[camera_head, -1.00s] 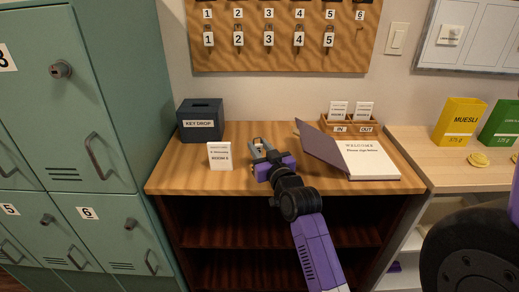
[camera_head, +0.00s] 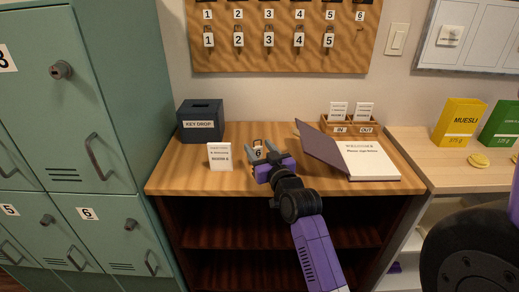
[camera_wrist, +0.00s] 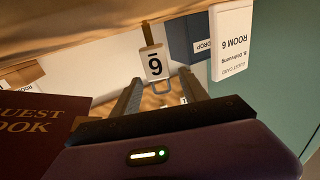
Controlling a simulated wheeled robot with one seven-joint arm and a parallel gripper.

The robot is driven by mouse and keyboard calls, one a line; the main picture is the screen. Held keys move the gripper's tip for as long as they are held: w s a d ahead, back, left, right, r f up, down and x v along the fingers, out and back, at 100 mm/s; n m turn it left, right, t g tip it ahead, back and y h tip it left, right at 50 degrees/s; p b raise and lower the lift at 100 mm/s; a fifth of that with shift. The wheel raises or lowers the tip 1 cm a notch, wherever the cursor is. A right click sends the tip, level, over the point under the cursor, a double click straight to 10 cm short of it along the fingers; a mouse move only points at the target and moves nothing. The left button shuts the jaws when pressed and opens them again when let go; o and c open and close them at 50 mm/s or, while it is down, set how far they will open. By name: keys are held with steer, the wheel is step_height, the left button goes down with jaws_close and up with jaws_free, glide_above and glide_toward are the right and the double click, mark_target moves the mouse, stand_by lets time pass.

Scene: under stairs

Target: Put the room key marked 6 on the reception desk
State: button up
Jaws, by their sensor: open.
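The key with the white tag marked 6 (camera_head: 258,152) is at the reception desk's top (camera_head: 290,132), just beyond my fingers. In the wrist view its tag (camera_wrist: 154,64) shows ahead of the gap between the fingers, with a ring at one end and a brass-coloured part at the other. My gripper (camera_head: 268,152) is open, low over the middle of the desk; its fingers also show in the wrist view (camera_wrist: 160,95). They stand apart with no visible grip on the key. I cannot tell whether the key lies fully flat.
A key drop box (camera_head: 200,122) and a white Room 6 card (camera_head: 220,157) stand left of my gripper. The open guest book (camera_head: 368,160) lies right, the in/out tray (camera_head: 352,127) behind it. The key board (camera_head: 280,60) hangs above; lockers (camera_head: 85,110) stand left.

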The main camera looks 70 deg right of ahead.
steer(key=b+v, duration=0.1)
steer(key=v, duration=1.1)
steer(key=shift+b, duration=0.3)
steer(key=s+a+f+n+t+y, duration=0.1)
steer(key=a+f+n+y, duration=0.2)
steer(key=a, duration=0.6)
steer(key=a+f+t+y, duration=0.1)
steer(key=a+f+y, duration=0.1)
steer(key=a+f, duration=0.5)
steer(key=s+a+n+y, duration=0.3)
steer(key=s+a, duration=0.3)
steer(key=a, duration=0.3)
steer(key=s+a+r+n+y, duration=0.1)
steer(key=s+a+n+y, duration=0.2)
steer(key=s+a, duration=0.3)
steer(key=a+y, duration=0.1)
steer(key=a, duration=0.2)
steer(key=shift+s+a+r+y, duration=0.15)
steer(key=shift+s+r+y, duration=0.15)
steer(key=shift+y, duration=0.1)
